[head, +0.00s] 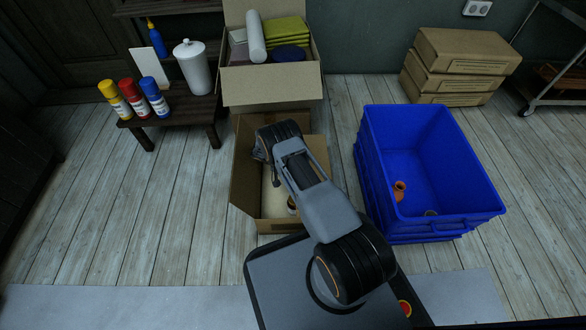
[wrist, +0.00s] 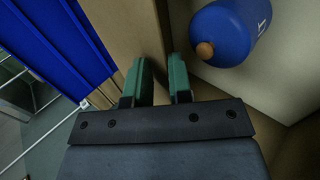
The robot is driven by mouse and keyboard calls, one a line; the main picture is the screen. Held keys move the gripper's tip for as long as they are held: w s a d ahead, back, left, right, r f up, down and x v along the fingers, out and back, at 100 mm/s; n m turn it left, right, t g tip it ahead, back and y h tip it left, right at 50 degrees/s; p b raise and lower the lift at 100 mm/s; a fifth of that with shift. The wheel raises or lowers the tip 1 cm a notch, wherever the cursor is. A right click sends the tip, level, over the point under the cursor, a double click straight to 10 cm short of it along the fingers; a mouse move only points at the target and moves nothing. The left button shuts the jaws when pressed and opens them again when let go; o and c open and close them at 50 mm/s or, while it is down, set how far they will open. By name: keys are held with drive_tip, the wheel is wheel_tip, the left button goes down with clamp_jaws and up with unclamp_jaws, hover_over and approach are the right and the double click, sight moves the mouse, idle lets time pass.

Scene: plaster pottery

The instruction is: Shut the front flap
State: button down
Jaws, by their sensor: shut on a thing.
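An open cardboard box (head: 279,226) stands on the floor in the head view, largely covered by my arm. Its left flap (head: 246,165) stands up and leans outward. In the wrist view my gripper (wrist: 157,82) has its two green fingers on either side of a cardboard panel (wrist: 145,35) and is shut on it. I take this panel for a flap of the box; which flap it is I cannot tell. A blue bottle (wrist: 228,32) with a tan tip lies inside the box beside the fingers. My fingertips are hidden in the head view.
A blue crate (head: 470,218) with small clay pots stands close to the right of the box. A second, filled cardboard box (head: 272,88) stands right behind it. A low table (head: 175,112) with bottles is at the left. Floor between table and box is clear.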

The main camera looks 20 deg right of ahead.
drive_tip(key=shift+s+d+f, duration=0.15)
drive_tip(key=shift+s+f, duration=0.1)
drive_tip(key=shift+f, duration=0.45)
drive_tip(key=c, duration=1.3)
unclamp_jaws()
drive_tip(key=shift+f, duration=0.1)
drive_tip(key=shift+c, duration=0.2)
drive_tip(key=p+v, duration=0.4)
drive_tip(key=v, duration=1.1)
drive_tip(key=shift+w+d, duration=0.2)
drive_tip(key=shift+d, duration=0.05)
